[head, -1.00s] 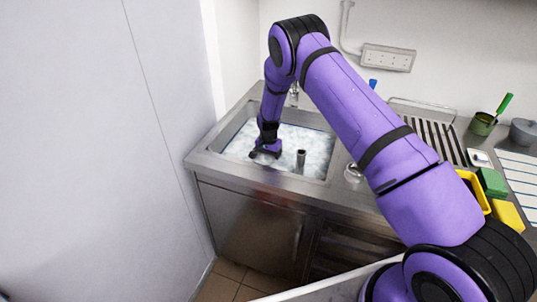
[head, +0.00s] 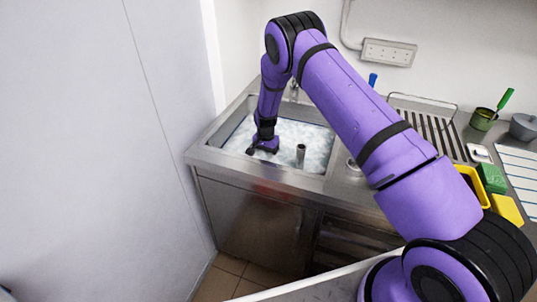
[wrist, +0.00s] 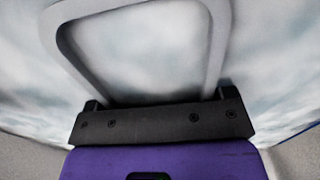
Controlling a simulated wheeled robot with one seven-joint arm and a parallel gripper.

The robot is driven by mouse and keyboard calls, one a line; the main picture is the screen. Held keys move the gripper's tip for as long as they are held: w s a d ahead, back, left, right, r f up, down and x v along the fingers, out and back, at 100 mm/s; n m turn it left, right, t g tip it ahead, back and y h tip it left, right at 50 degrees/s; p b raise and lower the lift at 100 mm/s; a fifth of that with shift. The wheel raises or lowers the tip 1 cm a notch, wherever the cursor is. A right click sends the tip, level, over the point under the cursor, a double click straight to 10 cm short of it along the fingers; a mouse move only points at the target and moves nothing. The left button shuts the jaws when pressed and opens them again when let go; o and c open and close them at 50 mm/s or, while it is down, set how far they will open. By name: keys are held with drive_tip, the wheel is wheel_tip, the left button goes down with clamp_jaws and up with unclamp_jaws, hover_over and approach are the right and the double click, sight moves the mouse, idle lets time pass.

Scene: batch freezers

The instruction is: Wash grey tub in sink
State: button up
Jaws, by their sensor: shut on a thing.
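My gripper (head: 263,150) reaches down into the left part of the sink basin (head: 328,163), at the surface of the white, foamy water. In the wrist view a grey rounded rim, which I take for the grey tub (wrist: 218,45), stretches ahead of my gripper's black crossbar, with pale foam inside and around it. My gripper is shut on it, though the contact is mostly hidden. In the head view the tub cannot be made out; the foam and my gripper hide it.
A grey upright pipe (head: 301,155) stands in the water right of my gripper. The tap (head: 294,91) is behind. A ribbed drainboard (head: 432,126), yellow tray (head: 467,179), green sponge (head: 492,178), yellow sponge (head: 507,209) and grey bowl (head: 523,127) lie to the right.

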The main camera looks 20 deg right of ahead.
drive_tip(key=shift+a, duration=0.4)
drive_tip(key=shift+d, duration=0.1)
drive_tip(key=shift+d, duration=1.85)
drive_tip(key=shift+a, duration=1.95)
drive_tip(key=shift+d, duration=1.95)
wheel_tip(320, 180, up, 18)
drive_tip(key=shift+f, duration=0.2)
idle(1.9)
